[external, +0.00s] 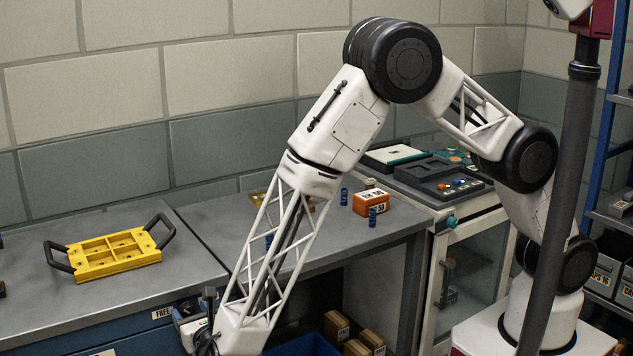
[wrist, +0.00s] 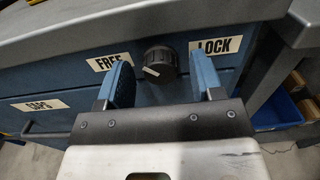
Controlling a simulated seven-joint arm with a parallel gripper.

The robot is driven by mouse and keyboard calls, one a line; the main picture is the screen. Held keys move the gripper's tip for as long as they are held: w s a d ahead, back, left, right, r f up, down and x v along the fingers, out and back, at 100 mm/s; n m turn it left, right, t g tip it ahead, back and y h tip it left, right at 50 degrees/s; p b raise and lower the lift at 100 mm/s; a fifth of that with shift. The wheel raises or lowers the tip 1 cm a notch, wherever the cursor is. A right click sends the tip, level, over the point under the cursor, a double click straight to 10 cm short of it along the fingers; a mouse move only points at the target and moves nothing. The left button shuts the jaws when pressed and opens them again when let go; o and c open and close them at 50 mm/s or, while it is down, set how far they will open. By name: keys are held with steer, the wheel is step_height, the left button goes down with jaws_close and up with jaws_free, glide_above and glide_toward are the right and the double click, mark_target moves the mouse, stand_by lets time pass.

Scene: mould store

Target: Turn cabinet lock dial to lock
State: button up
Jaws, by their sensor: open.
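The lock dial (wrist: 160,62) is a black round knob on the blue cabinet front in the wrist view. Its white pointer mark faces the lower left, on the side of the FREE label (wrist: 115,58). The LOCK label (wrist: 216,46) is to the right of the dial. My gripper (wrist: 166,80) is open, with one blue finger on each side in front of the dial, apart from it.
The grey worktop (wrist: 60,22) overhangs just above the dial. A drawer with a CAPS label (wrist: 40,105) and a bar handle is at left. A blue bin (wrist: 275,112) is low at right. A yellow tray (external: 112,256) with black handles lies on the bench.

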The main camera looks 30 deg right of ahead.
steer(key=c, duration=0.9)
